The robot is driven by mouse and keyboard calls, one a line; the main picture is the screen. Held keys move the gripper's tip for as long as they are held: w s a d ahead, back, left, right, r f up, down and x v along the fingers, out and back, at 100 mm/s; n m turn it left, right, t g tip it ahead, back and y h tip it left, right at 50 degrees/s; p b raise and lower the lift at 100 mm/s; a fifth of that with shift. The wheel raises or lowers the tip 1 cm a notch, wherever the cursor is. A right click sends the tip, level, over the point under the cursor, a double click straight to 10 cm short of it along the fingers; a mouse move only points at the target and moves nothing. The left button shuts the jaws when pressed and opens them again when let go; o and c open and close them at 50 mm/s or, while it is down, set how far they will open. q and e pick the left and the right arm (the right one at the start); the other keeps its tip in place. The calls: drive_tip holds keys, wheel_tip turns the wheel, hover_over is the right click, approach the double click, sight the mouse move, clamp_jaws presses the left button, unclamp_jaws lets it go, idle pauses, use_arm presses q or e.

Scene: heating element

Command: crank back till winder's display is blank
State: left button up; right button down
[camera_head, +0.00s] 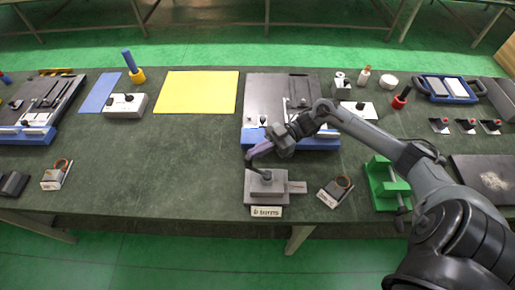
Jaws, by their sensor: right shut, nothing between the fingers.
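A grey box-shaped device (258,189), which looks like the winder, stands at the front edge of the table, near the middle. A small pale plate (267,211) with dark characters is on its front; the characters are too small to read surely. A dark knob or crank part shows on its top, partly hidden by my gripper. My right gripper (251,161) is shut and empty, just above the back left of the device. Whether it touches the crank I cannot tell. My left gripper is not in view.
A black and blue fixture (264,100) stands behind the winder. A yellow sheet (197,92) lies at the back.

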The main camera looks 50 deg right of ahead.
sight(249, 156)
drive_tip(key=shift+p+x, duration=1.1)
drive_tip(key=shift+x, duration=0.35)
drive_tip(key=shift+s+a, duration=0.1)
idle(0.9)
drive_tip(key=shift+r, duration=0.1)
